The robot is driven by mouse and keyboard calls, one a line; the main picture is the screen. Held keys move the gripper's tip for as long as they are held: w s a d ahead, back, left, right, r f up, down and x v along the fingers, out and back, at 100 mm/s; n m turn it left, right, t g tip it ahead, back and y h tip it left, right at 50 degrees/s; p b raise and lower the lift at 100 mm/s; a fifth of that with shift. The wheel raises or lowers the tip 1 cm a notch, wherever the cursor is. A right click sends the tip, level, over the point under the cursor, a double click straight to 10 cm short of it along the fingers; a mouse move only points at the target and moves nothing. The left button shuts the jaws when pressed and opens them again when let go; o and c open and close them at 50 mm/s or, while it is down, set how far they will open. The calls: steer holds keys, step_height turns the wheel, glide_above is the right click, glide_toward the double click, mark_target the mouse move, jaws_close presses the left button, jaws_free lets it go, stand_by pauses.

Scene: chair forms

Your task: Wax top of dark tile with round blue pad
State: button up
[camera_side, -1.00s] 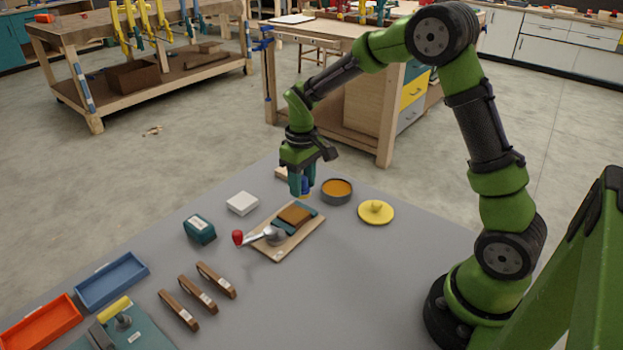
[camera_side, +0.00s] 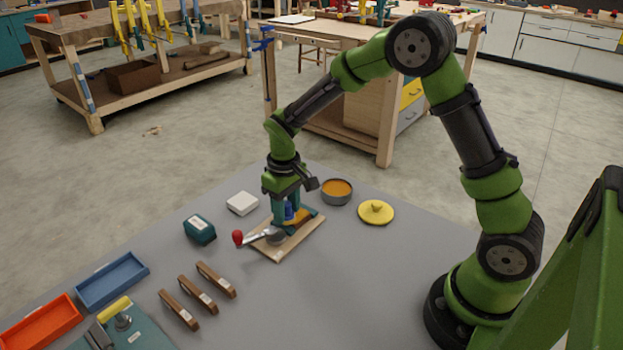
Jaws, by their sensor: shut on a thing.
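My gripper (camera_side: 288,215) is shut on the round blue pad (camera_side: 289,211), which shows as a small blue patch between the fingers. The gripper points down over the wooden board (camera_side: 279,254). The dark tile (camera_side: 306,215) lies on this board, held in a teal fixture, and is mostly hidden behind my fingers. The pad is at or just above the tile's top; I cannot tell whether they touch. A clamp with a red knob (camera_side: 238,237) sits at the board's near left side.
An open tin of amber wax (camera_side: 337,190) and its yellow lid (camera_side: 376,212) stand right of the board. A white block (camera_side: 242,203), a teal box (camera_side: 200,229) and several brown wooden pieces (camera_side: 198,294) lie to the left. Blue (camera_side: 112,281) and orange trays (camera_side: 40,326) are farther left.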

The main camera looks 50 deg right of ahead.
mark_target(303, 209)
steer(key=shift+a, duration=0.5)
steer(key=shift+d, duration=3.4)
steer(key=shift+s+a, duration=0.15)
steer(key=shift+a, duration=3.15)
steer(key=shift+d, duration=3.2)
steer(key=shift+d+r, duration=0.15)
step_height(303, 209, up, 8)
